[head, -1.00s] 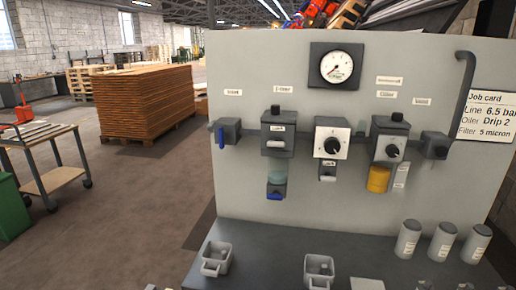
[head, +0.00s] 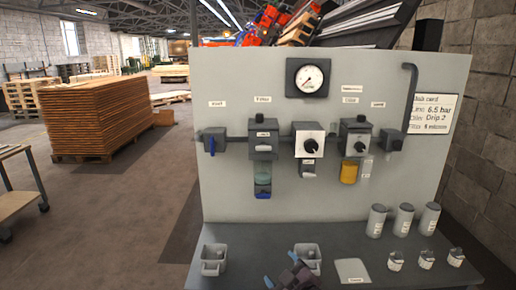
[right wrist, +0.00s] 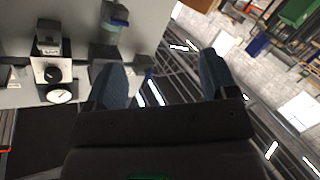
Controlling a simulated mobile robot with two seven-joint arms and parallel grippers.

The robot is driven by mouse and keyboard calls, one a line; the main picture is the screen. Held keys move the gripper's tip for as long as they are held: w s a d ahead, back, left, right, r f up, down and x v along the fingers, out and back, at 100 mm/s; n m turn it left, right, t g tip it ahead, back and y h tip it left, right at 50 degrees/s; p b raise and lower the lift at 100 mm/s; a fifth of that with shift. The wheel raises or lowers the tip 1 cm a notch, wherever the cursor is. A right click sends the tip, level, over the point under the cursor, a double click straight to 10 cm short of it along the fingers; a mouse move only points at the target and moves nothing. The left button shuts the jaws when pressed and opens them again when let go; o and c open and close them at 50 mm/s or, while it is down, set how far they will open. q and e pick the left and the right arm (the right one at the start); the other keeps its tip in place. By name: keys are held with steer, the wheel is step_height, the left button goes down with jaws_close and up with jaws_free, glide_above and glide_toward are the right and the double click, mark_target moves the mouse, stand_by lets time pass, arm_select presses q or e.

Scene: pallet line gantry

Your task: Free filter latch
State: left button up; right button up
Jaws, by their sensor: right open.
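The filter (head: 263,136) is a dark grey block on the panel, second unit from the left. A clear bowl with a teal part (head: 263,176) hangs under it, with a blue latch (head: 263,195) at its bottom end. My right gripper (head: 282,267) is open and empty at the bottom of the head view, low in front of the bench and below the filter. In the right wrist view the open fingers (right wrist: 162,72) have nothing between them, and the bowl (right wrist: 115,15) shows upside down beyond the left finger. My left gripper is not in view.
A regulator (head: 309,142), a lubricator with an amber bowl (head: 349,172) and an inlet valve with a blue lever (head: 211,142) flank the filter. Two grey bins (head: 213,262), several canisters (head: 403,220) and small cups (head: 426,259) stand on the bench. A job card (head: 431,113) hangs right.

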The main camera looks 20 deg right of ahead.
steer(key=w+a+r+n+t+p, duration=0.1)
steer(key=w+a+r+n, duration=0.2)
steer(key=w+r+n, duration=0.6)
steer(key=n+h+p, duration=0.1)
steer(key=n+h, duration=0.6)
steer(key=n, duration=0.8)
glide_toward(264, 150)
steer(key=shift+t, duration=0.4)
steer(key=shift+f+p+x, duration=0.15)
steer(key=shift+p+x, duration=0.05)
steer(key=shift+x, duration=2.55)
steer(key=shift+f+p+x, duration=0.15)
steer(key=shift+x, duration=2.65)
steer(key=c, duration=0.9)
steer(key=shift+c, duration=0.2)
